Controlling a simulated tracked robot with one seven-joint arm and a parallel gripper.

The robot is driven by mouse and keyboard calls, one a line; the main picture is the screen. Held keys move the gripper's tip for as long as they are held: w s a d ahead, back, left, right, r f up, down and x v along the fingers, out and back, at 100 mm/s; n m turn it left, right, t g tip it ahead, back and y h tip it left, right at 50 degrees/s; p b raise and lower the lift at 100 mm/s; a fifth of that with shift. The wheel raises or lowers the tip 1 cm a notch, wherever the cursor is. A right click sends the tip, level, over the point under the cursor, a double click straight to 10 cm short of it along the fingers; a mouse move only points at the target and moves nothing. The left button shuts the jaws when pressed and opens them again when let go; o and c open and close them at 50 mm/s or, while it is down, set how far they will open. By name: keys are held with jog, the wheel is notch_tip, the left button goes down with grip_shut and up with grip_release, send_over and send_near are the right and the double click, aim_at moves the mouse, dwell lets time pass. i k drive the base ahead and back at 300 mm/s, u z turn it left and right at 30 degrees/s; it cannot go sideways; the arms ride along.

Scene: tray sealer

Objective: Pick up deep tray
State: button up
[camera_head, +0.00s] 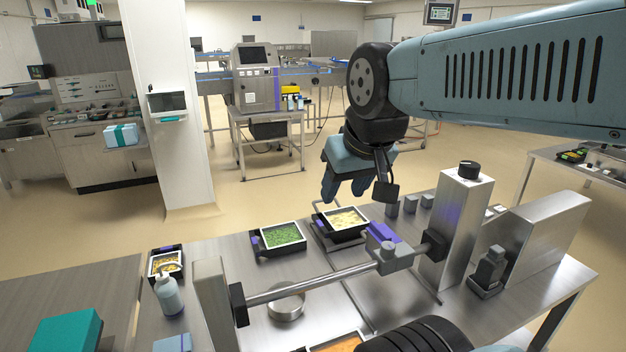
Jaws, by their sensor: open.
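My gripper (345,190) points down, open, above the back of the steel sealer bench. Under it is a black tray with a white rim and pale yellow filling (343,222), on a raised plate. I see a gap between my fingers and this tray. To its left a similar tray with green filling (282,236) lies on the bench. A smaller tray with mixed filling (166,264) is at the left, behind a bottle. A tray with orange filling (338,345) is cut off at the bottom edge. I cannot tell which of these is the deep tray.
A horizontal steel bar (310,284) crosses between two posts in front of the trays. A tall steel post (462,225) stands to the right of my gripper. A grey bottle (168,294) and a round steel disc (286,303) are on the bench.

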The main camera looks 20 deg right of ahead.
aim_at(346, 224)
jog(key=u, duration=0.75)
jog(key=k, duration=1.1)
jog(key=z, duration=0.8)
jog(key=i, duration=1)
jog(key=u, duration=0.05)
